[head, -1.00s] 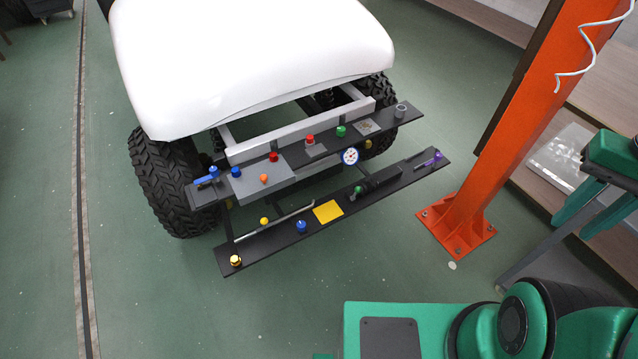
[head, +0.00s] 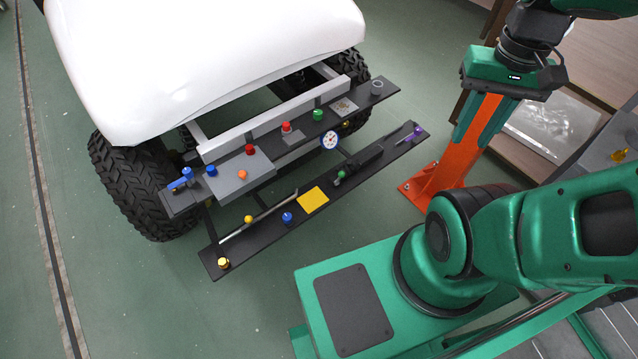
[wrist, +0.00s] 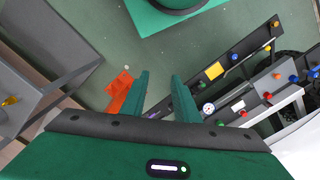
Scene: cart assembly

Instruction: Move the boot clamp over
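My gripper (head: 480,132) is at the upper right of the head view, pointing down, in front of the orange post. In the wrist view its two green fingers (wrist: 158,80) are apart with only floor between them. I cannot tell for sure which part is the boot clamp. The small parts on the two dark shelves include a grey ring (head: 377,88), a blue valve-like piece (head: 181,179), a black tool with a green knob (head: 360,165) and a purple piece (head: 414,133). My gripper touches none of them.
The white-bodied cart (head: 210,60) stands behind the shelves. The orange post's foot (head: 432,183) is right of the lower shelf (head: 258,236). A grey bench (head: 608,150) with a yellow piece (head: 618,155) is at the right. Green floor (head: 110,300) is clear at lower left.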

